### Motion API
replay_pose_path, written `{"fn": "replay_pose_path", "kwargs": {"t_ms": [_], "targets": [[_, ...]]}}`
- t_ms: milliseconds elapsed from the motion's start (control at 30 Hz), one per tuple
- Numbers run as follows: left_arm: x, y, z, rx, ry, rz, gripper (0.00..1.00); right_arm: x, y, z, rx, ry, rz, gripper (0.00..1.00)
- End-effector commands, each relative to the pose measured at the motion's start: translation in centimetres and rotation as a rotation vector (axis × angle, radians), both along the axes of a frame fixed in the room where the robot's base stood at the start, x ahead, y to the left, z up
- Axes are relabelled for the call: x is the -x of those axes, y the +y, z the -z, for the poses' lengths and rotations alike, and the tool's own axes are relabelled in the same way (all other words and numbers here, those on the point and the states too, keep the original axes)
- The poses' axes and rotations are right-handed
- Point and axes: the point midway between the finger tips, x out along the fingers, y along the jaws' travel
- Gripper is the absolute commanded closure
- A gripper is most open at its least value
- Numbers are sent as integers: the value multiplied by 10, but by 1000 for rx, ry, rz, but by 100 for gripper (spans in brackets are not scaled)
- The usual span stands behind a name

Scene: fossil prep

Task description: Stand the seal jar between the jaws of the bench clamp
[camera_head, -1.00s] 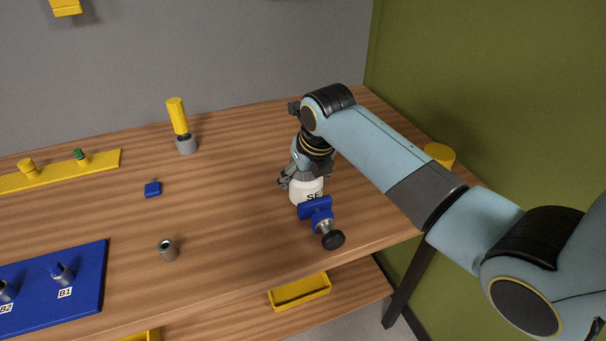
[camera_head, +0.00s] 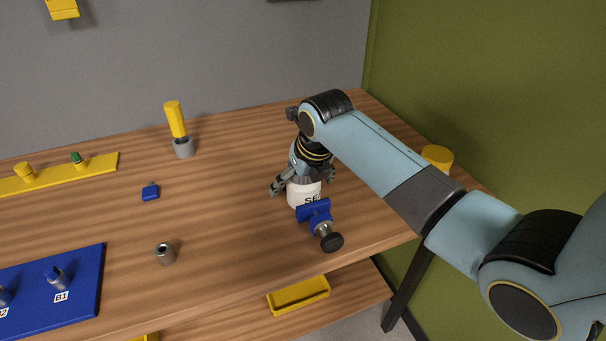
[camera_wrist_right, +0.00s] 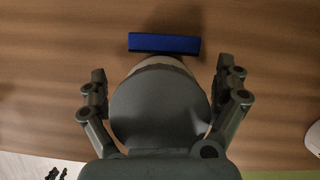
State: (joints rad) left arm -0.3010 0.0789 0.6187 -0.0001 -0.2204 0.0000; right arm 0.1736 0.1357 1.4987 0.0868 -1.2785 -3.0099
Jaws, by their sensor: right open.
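The seal jar (camera_head: 304,194), white with a partly hidden dark label, stands upright on the bench against the blue jaw of the bench clamp (camera_head: 314,210). The clamp's screw and black knob point toward the front edge. The far side of the jar is hidden, so I cannot tell whether a second jaw is there. My right gripper (camera_head: 302,184) is over the jar, its open fingers spread to either side. In the right wrist view a round grey top (camera_wrist_right: 158,108) fills the space between the fingers, with the blue jaw (camera_wrist_right: 164,43) just beyond. My left gripper is out of view.
A yellow-handled tool (camera_head: 175,120) stands in a grey holder, left of the arm. A small blue block (camera_head: 151,192), a grey cup (camera_head: 165,254), a blue board (camera_head: 85,270) and a yellow rack (camera_head: 100,167) lie farther left. A yellow cylinder (camera_head: 437,157) is behind my arm.

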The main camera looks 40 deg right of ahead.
Motion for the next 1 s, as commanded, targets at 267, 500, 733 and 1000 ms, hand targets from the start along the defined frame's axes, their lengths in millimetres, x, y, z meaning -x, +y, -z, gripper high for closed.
{"fn": "replay_pose_path", "kwargs": {"t_ms": [267,500,733,1000], "targets": [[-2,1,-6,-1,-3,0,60,15,1,-43,2,-5,-1,1],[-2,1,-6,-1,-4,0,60,35,4,-91,1,-4,-2,1],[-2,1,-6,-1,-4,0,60,45,5,-114,1,-2,0,1],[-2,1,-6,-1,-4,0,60,46,6,-116,1,-1,0,1]]}}
